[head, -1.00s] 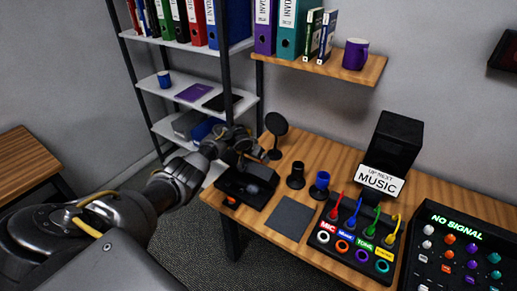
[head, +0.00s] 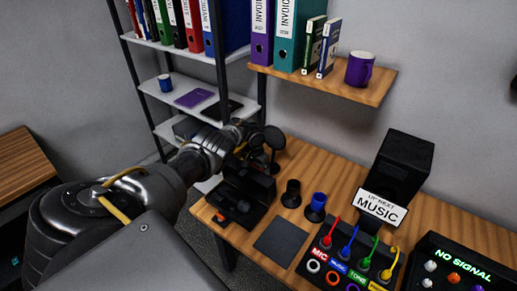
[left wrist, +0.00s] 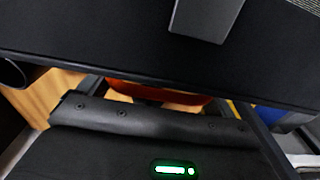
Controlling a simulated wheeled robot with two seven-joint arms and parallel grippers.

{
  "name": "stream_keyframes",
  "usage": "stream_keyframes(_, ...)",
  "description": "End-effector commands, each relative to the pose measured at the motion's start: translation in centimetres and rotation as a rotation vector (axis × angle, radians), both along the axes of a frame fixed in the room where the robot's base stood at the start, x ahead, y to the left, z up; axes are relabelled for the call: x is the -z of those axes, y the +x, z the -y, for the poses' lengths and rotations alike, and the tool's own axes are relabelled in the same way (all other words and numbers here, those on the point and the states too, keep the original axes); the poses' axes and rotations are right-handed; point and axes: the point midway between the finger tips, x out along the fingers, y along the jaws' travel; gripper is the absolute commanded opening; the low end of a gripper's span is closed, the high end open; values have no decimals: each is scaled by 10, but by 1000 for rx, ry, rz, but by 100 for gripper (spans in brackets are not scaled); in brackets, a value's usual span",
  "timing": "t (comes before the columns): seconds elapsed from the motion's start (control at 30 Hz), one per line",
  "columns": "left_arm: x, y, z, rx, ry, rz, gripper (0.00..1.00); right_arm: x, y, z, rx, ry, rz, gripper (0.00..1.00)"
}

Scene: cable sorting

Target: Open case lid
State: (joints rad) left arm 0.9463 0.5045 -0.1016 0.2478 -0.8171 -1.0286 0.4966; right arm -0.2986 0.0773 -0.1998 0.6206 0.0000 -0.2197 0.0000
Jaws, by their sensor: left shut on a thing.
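A small black case (head: 226,208) stands at the left end of the desk, with an orange item (head: 243,206) in its base. Its black lid (head: 256,183) is raised at the back and stands steeply up from the base. My left gripper (head: 250,154) reaches over the case from the left and is shut on the lid, near its upper edge. The fingertips are dark and partly hidden against the lid. In the left wrist view a broad black surface fills the top, close to the camera; I cannot tell which part it is. My right gripper is not in view.
A round black stand (head: 274,138) is close behind the gripper. A dark mat (head: 282,241) and a cable panel (head: 345,262) lie further right. A shelf rack (head: 221,60) rises behind the arm.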

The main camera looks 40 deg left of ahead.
Motion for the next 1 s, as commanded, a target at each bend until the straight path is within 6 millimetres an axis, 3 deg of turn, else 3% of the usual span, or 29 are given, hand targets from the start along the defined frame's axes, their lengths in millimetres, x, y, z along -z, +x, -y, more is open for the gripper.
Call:
stream_keyframes(0.33, 2, 1, 4, -1, -4, -3, 50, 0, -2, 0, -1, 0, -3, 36)
stream_keyframes(0.37, 2, 1, 4, 0, -4, -3, 95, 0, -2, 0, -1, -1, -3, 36)
stream_keyframes(0.4, 2, 1, 4, 0, -4, -3, 100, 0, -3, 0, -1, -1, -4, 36)
stream_keyframes(0.73, -6, -1, -1, -4, 0, -2, 100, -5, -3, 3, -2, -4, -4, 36)
stream_keyframes(1.0, -56, -2, 0, 0, 0, 0, 100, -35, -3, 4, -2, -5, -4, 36)
